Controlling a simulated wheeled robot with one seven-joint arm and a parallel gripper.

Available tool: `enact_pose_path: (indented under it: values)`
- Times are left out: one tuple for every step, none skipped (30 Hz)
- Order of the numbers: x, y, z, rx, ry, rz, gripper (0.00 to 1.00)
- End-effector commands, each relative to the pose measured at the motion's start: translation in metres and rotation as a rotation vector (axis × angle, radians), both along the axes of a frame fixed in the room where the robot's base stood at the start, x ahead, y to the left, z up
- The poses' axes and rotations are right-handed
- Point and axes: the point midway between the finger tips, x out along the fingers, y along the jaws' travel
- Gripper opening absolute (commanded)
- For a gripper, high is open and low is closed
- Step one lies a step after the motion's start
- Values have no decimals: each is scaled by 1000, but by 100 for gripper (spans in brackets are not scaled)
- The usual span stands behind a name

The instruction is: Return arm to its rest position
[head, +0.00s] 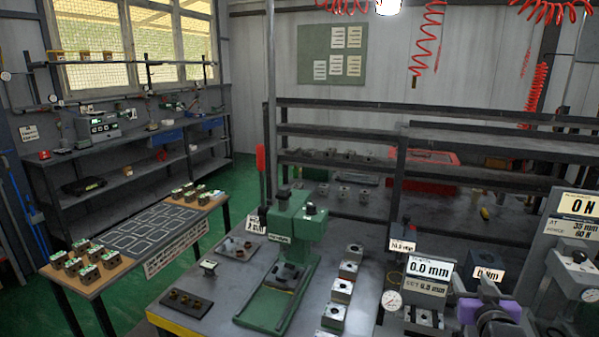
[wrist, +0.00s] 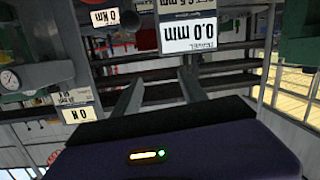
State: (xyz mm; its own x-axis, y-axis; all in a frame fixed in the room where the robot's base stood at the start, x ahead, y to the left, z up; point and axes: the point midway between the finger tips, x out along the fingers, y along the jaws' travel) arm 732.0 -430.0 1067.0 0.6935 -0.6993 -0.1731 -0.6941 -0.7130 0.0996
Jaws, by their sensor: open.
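My gripper (wrist: 160,90) shows in the wrist view with its two grey fingers apart and nothing between them. The dark purple wrist housing, with a small lit yellow and green strip, fills the bottom of that view. In the head view a purple part of my arm is at the lower right, in front of the bench with the valve blocks; my fingertips are not clear there. The wrist view is upside down, with the 0.0 mm display (wrist: 188,38) beyond the fingers. The same display (head: 429,271) stands just left of my arm in the head view.
A green press (head: 298,225) stands on the grey bench, with a row of valve blocks (head: 341,289) to its right. A side table (head: 105,285) with blocks is at left. Green floor lies beyond it.

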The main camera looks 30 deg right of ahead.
Motion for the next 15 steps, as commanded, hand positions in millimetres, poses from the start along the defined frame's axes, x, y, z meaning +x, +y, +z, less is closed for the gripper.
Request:
enact_pose_path:
  values:
    - [-4, 26, -8, -26, -9, 35, 50]
    - [-6, 39, -10, -43, -20, 53, 50]
    - [-9, 57, -11, -62, -33, 81, 50]
    - [-11, 71, -13, -75, -44, 102, 50]
    - [-15, 85, -14, -86, -54, 122, 50]
    - [-19, 104, -15, -101, -69, 152, 50]
    - [-22, 118, -16, -109, -78, 174, 50]
    - [-27, 132, -17, -117, -89, 195, 50]
    - [-33, 151, -19, -124, -100, 225, 50]
    - [-38, 164, -19, -129, -111, 247, 50]
    - [-43, 178, -20, -132, -119, 270, 50]
    - [-51, 196, -20, -134, -130, 300, 50]
    - [-57, 210, -20, -136, -139, 323, 50]
    - [-63, 223, -20, -135, -147, 345, 50]
    - [-72, 240, -20, -132, -156, 373, 50]
